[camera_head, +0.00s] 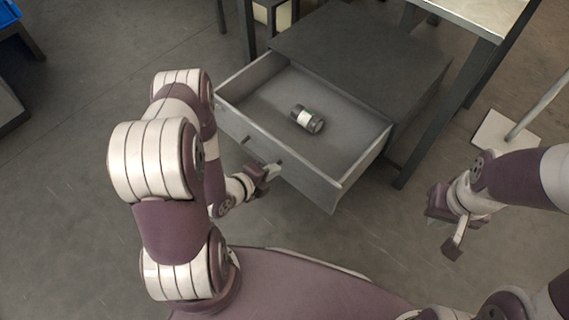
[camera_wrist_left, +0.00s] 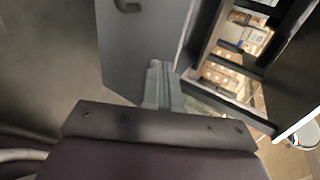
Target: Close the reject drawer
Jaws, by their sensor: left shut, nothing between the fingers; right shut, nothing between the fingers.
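The reject drawer (camera_head: 325,183) is pulled out of a dark grey cabinet (camera_head: 345,45). A dark cylinder with a pale label (camera_head: 308,119) lies on its side in it. My left gripper (camera_head: 273,170) is shut and empty at the drawer's front panel, near its middle; I cannot tell if it touches. In the left wrist view my shut left fingers (camera_wrist_left: 162,88) point at the grey front panel (camera_wrist_left: 145,45), with a dark handle part (camera_wrist_left: 127,5) at the top. My right gripper (camera_head: 452,232) is shut and empty, right of the drawer and apart from it.
A table (camera_head: 480,15) with dark legs stands at the right of the cabinet, one leg close to the drawer's right side. A pale base plate with a pole (camera_head: 505,132) stands at the far right. A blue bin (camera_head: 10,18) is at the top left. The floor before the drawer is clear.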

